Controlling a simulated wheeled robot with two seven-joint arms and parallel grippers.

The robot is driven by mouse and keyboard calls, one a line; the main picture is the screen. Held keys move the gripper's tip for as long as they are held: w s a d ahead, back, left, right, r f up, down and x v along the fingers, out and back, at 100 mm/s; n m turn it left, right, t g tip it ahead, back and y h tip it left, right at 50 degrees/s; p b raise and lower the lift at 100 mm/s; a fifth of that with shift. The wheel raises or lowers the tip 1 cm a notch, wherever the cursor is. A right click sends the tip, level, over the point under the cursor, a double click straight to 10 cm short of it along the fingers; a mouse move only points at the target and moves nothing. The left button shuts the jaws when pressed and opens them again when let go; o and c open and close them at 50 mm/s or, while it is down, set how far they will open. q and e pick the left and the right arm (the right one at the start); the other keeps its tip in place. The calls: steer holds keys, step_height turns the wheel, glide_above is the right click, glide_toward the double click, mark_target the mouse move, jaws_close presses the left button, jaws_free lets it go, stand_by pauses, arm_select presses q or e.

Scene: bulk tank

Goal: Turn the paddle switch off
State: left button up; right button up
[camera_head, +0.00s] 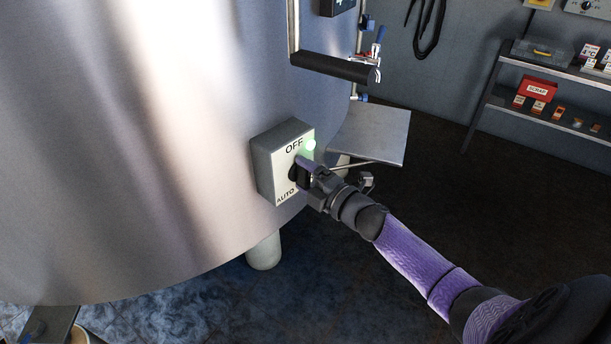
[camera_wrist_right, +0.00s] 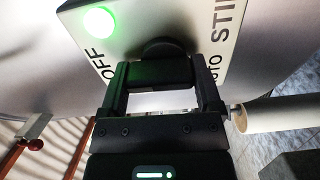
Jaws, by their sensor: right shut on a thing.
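The paddle switch box (camera_head: 264,165) is mounted on the side of the steel tank (camera_head: 130,130). Its pale face reads OFF at the top and AUTO lower left, and a green lamp (camera_head: 310,145) is lit. In the right wrist view the face (camera_wrist_right: 190,20) also shows STI, cut off by the frame edge, and the green lamp (camera_wrist_right: 98,23). My right gripper (camera_head: 302,178) is at the face, shut on the black switch knob (camera_wrist_right: 168,50). The fingers (camera_wrist_right: 162,80) partly hide the knob, so its exact pointing is hard to tell. My left gripper is out of view.
A metal plate (camera_head: 372,133) juts out right of the box. A black-sleeved pipe (camera_head: 335,67) with a blue-handled valve (camera_head: 378,42) is above. A shelf rack (camera_head: 545,90) with a red SCRAP bin (camera_head: 537,88) stands at the back right. The floor between is clear.

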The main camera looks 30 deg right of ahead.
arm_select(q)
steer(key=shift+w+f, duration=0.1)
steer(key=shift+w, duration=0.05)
arm_select(e)
steer(key=shift+f, duration=0.1)
stand_by(0.3)
steer(key=o, duration=1)
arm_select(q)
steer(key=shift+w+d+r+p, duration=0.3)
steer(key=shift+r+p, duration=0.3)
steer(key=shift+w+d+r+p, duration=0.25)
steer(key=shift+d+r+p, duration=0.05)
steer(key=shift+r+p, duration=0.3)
arm_select(e)
steer(key=shift+o, duration=0.2)
steer(key=v, duration=1)
